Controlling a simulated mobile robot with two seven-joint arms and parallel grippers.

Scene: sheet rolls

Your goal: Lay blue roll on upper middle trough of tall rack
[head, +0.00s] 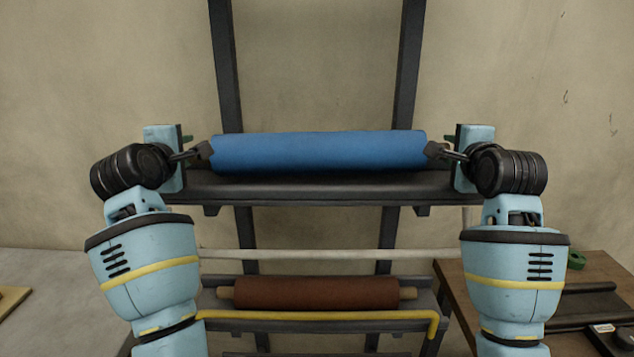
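The blue roll (320,151) lies level across the upper part of the dark tall rack (222,60). It is directly over a dark trough (320,188), and its lower edge overlaps the trough in the head view. I cannot tell whether it rests there or is held just above. My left gripper (204,151) is at the roll's left end and my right gripper (438,151) at its right end.
A brown roll (316,293) with tan core ends lies on a lower trough, behind a yellow bar (320,316). A pale rod (320,254) runs above it. A wooden table (461,283) with dark pieces stands at the right. The wall around the rack is bare.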

